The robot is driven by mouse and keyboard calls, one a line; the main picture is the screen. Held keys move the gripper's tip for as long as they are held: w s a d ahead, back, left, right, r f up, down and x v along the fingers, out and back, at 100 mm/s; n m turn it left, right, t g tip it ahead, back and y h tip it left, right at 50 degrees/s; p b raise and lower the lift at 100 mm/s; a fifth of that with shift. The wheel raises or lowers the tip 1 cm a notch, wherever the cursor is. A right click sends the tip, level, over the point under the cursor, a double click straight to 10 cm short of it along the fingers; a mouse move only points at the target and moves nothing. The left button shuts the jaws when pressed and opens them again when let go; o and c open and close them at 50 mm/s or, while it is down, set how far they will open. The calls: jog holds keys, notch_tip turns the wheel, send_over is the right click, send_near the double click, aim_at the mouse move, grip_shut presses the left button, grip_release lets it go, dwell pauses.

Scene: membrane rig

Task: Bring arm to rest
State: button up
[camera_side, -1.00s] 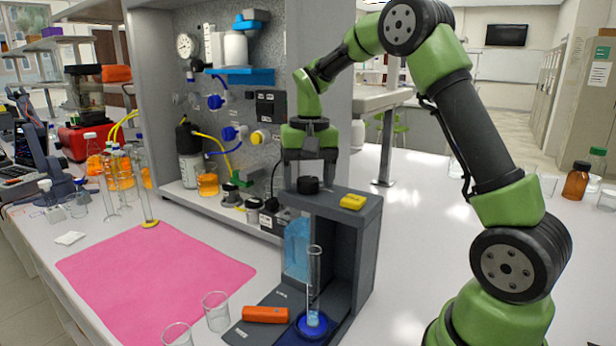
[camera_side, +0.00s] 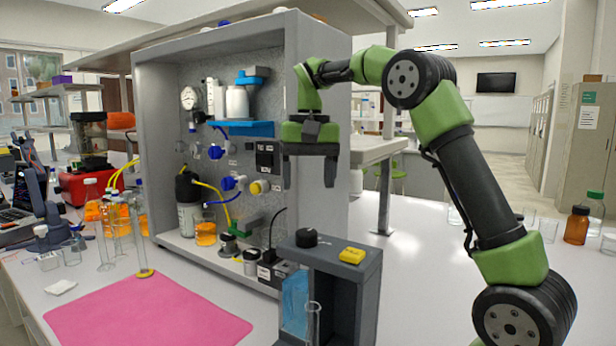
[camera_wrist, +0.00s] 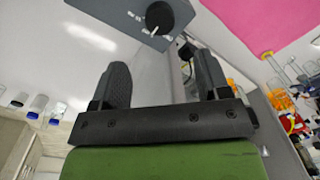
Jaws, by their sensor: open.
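My gripper (camera_side: 311,185) hangs pointing down in the side view, above the dark grey stand (camera_side: 368,290). Its two fingers are apart with nothing between them. A round black knob (camera_side: 306,238) sits on top of the stand, clear below the fingertips. In the wrist view, my gripper (camera_wrist: 160,85) shows both dark fingers spread, and the knob (camera_wrist: 158,18) with a white mark lies beyond them.
A yellow block (camera_side: 352,255) lies on top of the stand. The grey rig panel (camera_side: 315,100) with valves and tubes stands close to my gripper. A pink mat (camera_side: 150,315) lies front left.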

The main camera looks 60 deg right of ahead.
dwell(0.4)
jog(key=s+a+r+n+t, duration=0.3)
jog(key=s+a+t, duration=0.1)
jog(key=s+a, duration=0.5)
jog(key=s+a+f+n+t+y, duration=0.1)
jog(key=s+a+f+n+t, duration=0.1)
jog(key=s, duration=0.7)
jog(key=a+f+t, duration=0.1)
jog(key=a+f, duration=0.1)
jog(key=a, duration=0.1)
jog(key=shift+a+f+y, duration=0.15)
jog(key=shift+y, duration=0.25)
